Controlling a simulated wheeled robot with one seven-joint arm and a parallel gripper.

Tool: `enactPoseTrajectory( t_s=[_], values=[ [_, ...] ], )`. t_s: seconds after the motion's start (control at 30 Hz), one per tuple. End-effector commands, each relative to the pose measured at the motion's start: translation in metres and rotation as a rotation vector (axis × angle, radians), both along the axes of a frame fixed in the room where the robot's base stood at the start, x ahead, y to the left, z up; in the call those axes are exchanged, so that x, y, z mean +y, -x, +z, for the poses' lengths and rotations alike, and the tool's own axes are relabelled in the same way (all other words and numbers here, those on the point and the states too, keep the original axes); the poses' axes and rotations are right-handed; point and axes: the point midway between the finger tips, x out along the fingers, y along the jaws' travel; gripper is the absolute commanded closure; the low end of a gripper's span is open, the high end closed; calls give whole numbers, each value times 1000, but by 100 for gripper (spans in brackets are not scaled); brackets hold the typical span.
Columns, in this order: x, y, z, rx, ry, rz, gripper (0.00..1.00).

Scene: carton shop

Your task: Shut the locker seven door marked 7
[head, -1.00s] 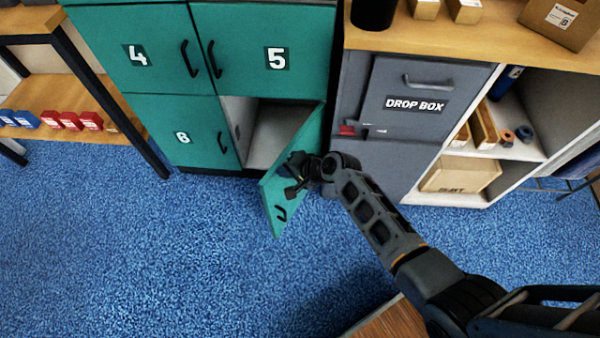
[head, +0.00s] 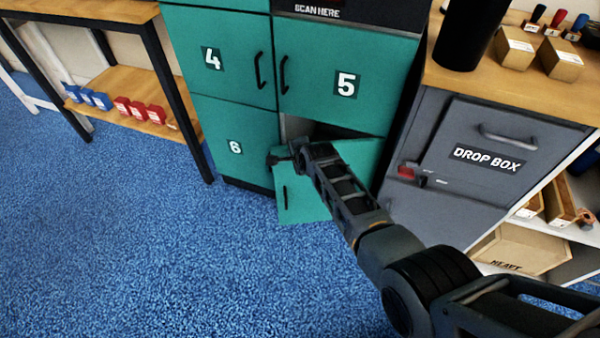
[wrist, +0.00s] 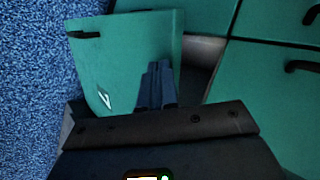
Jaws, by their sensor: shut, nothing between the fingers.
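The locker seven door (head: 305,205) is teal and stands partly open at the lower right of the locker bank, hinged on its right side. A dark gap shows above it into the compartment. Its dark handle (head: 285,197) is near its free left edge. In the wrist view the door (wrist: 125,55) carries a white 7 (wrist: 104,99), and the handle (wrist: 85,35) is at its upper left. My gripper (head: 280,157) is shut and empty in front of the door's upper part. The closed fingers (wrist: 156,72) overlap the door's face in the wrist view; I cannot tell whether they touch it.
Locker doors 4 (head: 215,60), 5 (head: 345,80) and 6 (head: 235,140) are shut. A grey drop box cabinet (head: 485,150) stands close on the right. A wooden shelf unit (head: 125,100) stands on the left. The blue carpet (head: 150,250) in front is clear.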

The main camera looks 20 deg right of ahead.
Motion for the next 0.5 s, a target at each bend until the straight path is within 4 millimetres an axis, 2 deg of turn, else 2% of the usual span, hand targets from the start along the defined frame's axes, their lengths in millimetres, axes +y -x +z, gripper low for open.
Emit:
enactPoseTrajectory(
  t_s=[0.03,0.5],
  values=[
    [2,-8,-6,-2,-1,-21,100],
    [-10,-65,-8,-4,-1,-214,100]
  ],
)
